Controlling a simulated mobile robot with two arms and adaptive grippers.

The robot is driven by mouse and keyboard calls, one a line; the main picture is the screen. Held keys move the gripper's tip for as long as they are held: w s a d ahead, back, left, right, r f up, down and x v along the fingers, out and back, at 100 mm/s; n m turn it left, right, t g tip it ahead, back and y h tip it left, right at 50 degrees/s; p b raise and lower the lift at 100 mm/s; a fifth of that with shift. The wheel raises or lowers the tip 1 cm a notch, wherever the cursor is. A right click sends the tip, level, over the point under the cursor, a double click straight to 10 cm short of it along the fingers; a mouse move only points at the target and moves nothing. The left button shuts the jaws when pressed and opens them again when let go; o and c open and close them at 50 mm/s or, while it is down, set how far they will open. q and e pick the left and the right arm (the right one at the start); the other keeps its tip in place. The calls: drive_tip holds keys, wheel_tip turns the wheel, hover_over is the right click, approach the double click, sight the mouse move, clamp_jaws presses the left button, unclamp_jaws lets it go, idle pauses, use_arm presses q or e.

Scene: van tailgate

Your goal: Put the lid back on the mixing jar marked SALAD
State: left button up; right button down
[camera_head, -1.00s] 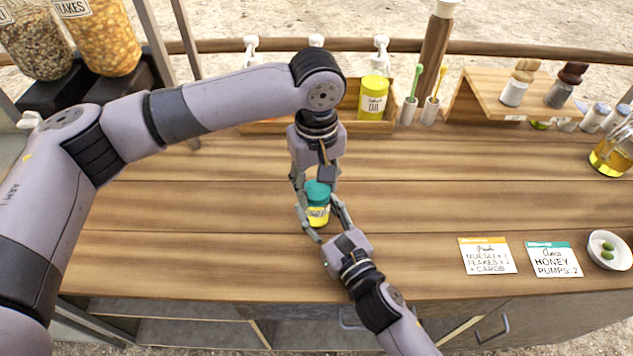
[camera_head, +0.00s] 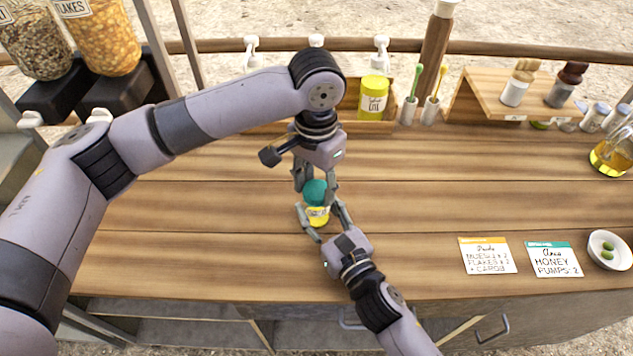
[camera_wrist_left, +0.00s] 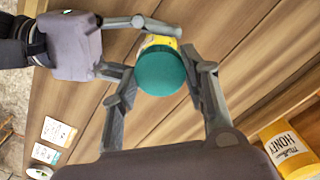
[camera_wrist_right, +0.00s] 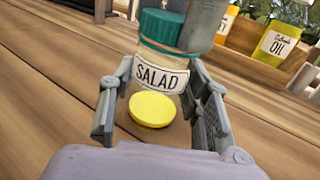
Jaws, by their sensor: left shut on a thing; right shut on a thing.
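The jar marked SALAD (camera_wrist_right: 160,77) stands on the wooden counter; its yellow lower part (camera_head: 318,217) shows in the head view. My right gripper (camera_head: 321,208) is shut on the jar, one finger on each side, from the front. The teal lid (camera_head: 314,191) is at the jar's mouth. It also shows in the right wrist view (camera_wrist_right: 161,28), where it looks about level on the jar. My left gripper (camera_head: 316,184) is shut on the lid from above, and its fingers flank it in the left wrist view (camera_wrist_left: 163,72). Whether the lid is fully seated I cannot tell.
Behind stands a wooden box with a yellow OIL tin (camera_head: 373,97). Two cups with a green and a yellow stick stand beside it, then a small shelf (camera_head: 520,95) with jars. Two order cards (camera_head: 487,255) and a white bowl (camera_head: 609,250) lie at right. The counter's left part is clear.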

use_arm(q)
drive_tip(key=m, duration=1.8)
drive_tip(key=o, duration=1.3)
drive_tip(key=shift+r, duration=2.2)
